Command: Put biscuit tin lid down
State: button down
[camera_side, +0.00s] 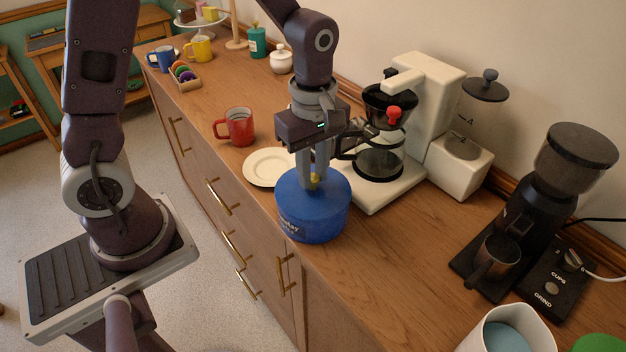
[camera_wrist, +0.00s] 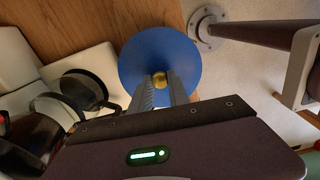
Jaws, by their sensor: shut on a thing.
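The blue biscuit tin (camera_side: 313,222) stands on the wooden counter near its front edge, with pale lettering on its side. Its blue lid (camera_side: 337,188) has a small brass knob (camera_side: 314,180). The lid appears to sit on the tin; the side view shows no clear gap between them. My gripper (camera_side: 315,178) points straight down and is shut on the knob. In the wrist view the round lid (camera_wrist: 150,50) fills the space beyond the fingertips, with the knob (camera_wrist: 159,79) between them. The tin's body is hidden under the lid there.
A white plate (camera_side: 262,167) lies close behind the tin, and a red mug (camera_side: 238,127) stands farther back. A white coffee maker with a glass carafe (camera_side: 378,160) stands close at the right. A black grinder (camera_side: 530,210) stands farther right. Counter in front of the tin is clear.

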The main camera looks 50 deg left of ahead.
aim_at(315, 177)
notch_tip(315, 177, up, 9)
jog(key=w+d+f, duration=0.1)
jog(key=d+f, duration=0.2)
jog(key=d, duration=0.5)
jog(key=d+f, duration=0.2)
jog(key=d, duration=0.6)
jog(key=shift+n, duration=0.4)
jog(key=f, duration=0.6)
jog(key=d+f, duration=0.1)
jog(key=f, duration=0.2)
jog(key=shift+d+f, duration=0.1)
jog(key=shift+f, duration=0.6)
jog(key=c, duration=1.3)
grip_release()
jog(key=shift+f, duration=0.1)
jog(key=shift+o, duration=0.2)
